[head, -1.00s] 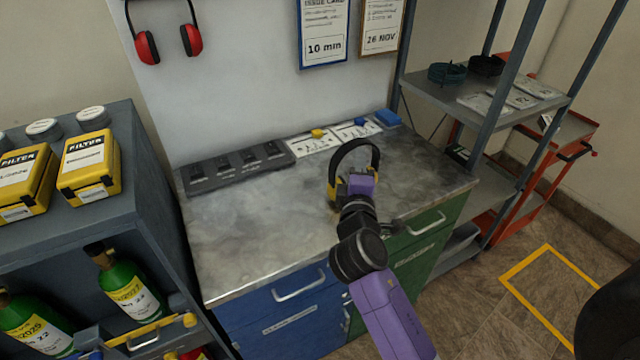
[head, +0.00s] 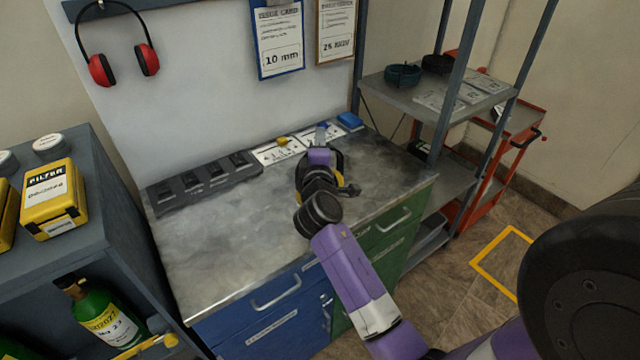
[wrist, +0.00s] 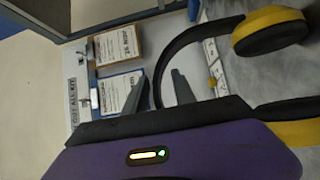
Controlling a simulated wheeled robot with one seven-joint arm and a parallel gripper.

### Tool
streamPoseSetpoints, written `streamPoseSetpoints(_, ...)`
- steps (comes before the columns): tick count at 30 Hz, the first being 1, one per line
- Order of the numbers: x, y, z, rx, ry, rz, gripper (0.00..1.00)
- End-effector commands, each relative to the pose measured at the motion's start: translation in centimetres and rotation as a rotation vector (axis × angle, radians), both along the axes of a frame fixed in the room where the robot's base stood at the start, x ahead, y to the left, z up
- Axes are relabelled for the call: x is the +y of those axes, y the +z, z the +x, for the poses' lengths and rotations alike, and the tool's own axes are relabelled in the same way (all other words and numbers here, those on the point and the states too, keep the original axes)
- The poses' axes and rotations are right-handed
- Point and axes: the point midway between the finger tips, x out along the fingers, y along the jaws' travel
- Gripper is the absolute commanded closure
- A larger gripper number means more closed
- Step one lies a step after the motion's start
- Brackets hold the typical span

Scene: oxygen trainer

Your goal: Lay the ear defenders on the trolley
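The ear defenders, with a black headband and yellow cups (wrist: 269,31), stand on the grey bench top. In the head view, a yellow cup (head: 338,161) shows beside my gripper (head: 320,138), which hides much of the headband. In the wrist view, my gripper (wrist: 160,82) has its two grey fingers apart, one on each side of the headband (wrist: 186,42). Gaps seem to show between band and fingers; the band's lower end is hidden behind the gripper body. The red trolley (head: 528,140) stands at the far right, partly behind the grey shelf unit.
Red ear defenders (head: 101,70) hang on the wall. A dark holder strip (head: 205,180) and labelled cards (head: 278,153) line the bench's back edge. The shelf unit (head: 399,87) stands between bench and trolley. A yellow floor outline (head: 487,268) lies at right.

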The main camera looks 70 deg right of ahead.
Motion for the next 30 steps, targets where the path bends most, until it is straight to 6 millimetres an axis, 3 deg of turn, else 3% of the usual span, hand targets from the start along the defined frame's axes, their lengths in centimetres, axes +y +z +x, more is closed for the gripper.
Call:
streamPoseSetpoints(5, 0.02, -0.07, -0.01, 0.000, 0.000, 0.000, 0.70)
streamPoseSetpoints(9, 0.02, -0.07, -0.02, 0.000, 0.000, 0.001, 0.97)
streamPoseSetpoints(10, 0.04, -0.07, -0.01, 0.000, 0.000, 0.001, 1.00)
streamPoseSetpoints(30, 0.03, 0.02, -0.02, 0.000, 0.000, -0.001, 1.00)
